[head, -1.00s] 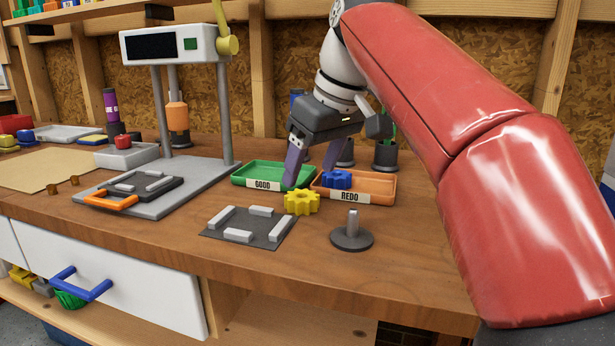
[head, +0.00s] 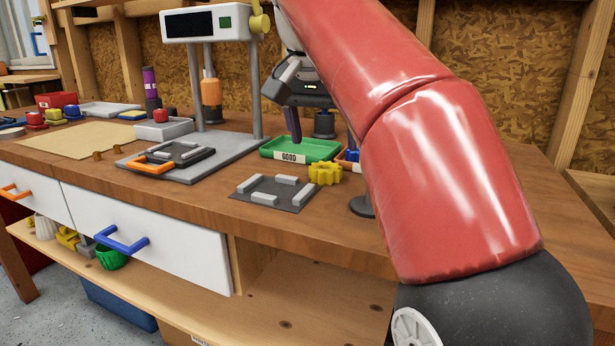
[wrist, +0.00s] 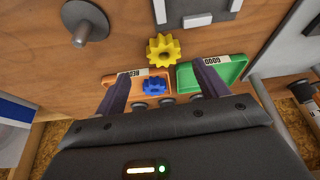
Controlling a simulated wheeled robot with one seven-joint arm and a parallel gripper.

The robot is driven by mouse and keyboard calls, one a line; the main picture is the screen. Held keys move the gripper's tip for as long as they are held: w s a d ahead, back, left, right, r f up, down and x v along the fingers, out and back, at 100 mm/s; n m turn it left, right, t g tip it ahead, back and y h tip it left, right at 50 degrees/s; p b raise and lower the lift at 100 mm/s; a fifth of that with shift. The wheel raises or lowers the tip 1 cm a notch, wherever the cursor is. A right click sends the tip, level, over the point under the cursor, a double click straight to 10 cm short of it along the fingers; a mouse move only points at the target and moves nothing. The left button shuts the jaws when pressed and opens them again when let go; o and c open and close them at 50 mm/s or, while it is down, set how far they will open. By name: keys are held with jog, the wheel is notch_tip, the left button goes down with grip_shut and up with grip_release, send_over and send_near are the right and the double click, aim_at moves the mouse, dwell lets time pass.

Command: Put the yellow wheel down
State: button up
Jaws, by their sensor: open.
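The yellow wheel (head: 325,172), a toothed gear, rests on the wooden bench just in front of the green GOOD tray (head: 280,153). It also shows in the wrist view (wrist: 163,50), in front of the gap between the two trays. My gripper (wrist: 161,73) is open and empty, with its fingers spread wide. In the head view my gripper (head: 294,132) is above the green tray, behind the wheel and apart from it. One finger shows clearly there; my arm hides part of the gripper.
A blue gear (wrist: 154,87) lies in the orange REDO tray (wrist: 138,74), mostly hidden by my arm in the head view. A dark fixture plate (head: 242,196) and a peg on a round base (wrist: 84,30) are nearby. A grey stand (head: 180,166) is left. Bare wood lies along the front.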

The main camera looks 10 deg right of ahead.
aim_at(325, 161)
jog(key=x, duration=0.2)
jog(key=b+x, duration=0.1)
jog(key=x, duration=0.4)
jog(key=shift+w+a+b, duration=0.15)
jog(key=shift+w+b, duration=0.2)
jog(key=shift+b, duration=0.05)
jog(key=c, duration=1.1)
jog(key=shift+r, duration=0.1)
jog(key=shift+c, duration=0.2)
